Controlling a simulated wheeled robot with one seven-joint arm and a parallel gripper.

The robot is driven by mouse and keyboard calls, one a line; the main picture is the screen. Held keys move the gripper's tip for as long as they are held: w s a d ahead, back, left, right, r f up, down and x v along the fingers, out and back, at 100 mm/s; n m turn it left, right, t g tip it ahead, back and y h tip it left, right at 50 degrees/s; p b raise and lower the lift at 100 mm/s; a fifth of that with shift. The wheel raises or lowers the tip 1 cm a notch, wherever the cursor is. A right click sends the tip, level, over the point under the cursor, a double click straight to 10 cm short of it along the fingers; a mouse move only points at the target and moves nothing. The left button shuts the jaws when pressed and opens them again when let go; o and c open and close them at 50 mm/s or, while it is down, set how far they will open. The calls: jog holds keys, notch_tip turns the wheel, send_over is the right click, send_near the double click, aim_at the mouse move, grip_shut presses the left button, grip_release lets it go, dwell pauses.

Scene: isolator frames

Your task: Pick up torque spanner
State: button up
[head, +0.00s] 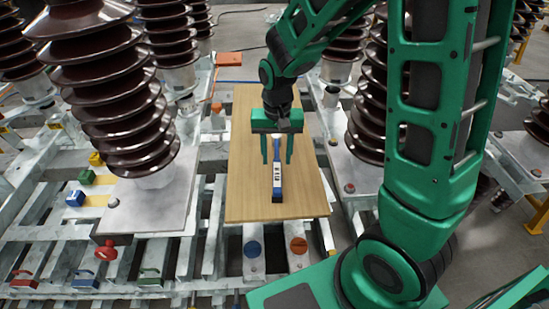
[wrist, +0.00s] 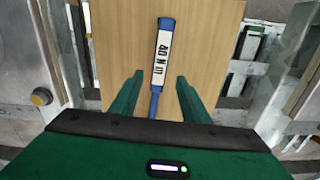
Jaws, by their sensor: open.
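The torque spanner (head: 277,178) lies on a wooden board (head: 250,190), its long axis pointing away from me. In the wrist view my gripper (wrist: 155,85) has one finger on each side of the spanner's blue shaft. The spanner's far end is hidden by my gripper. I cannot tell how high the fingertips are above the board.
Tall brown ribbed insulators (head: 110,90) stand left and right of the board on pale metal frames. Coloured padlocks (head: 74,198) sit on the left frame. The board's right side is bare.

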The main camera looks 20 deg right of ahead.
aim_at(277, 166)
jog(key=shift+d+f, duration=0.2)
jog(key=shift+f, duration=1.15)
jog(key=shift+w+f, duration=0.15)
jog(key=shift+f, duration=0.9)
jog(key=shift+w+f, duration=0.15)
jog(key=shift+f, duration=0.85)
grip_shut()
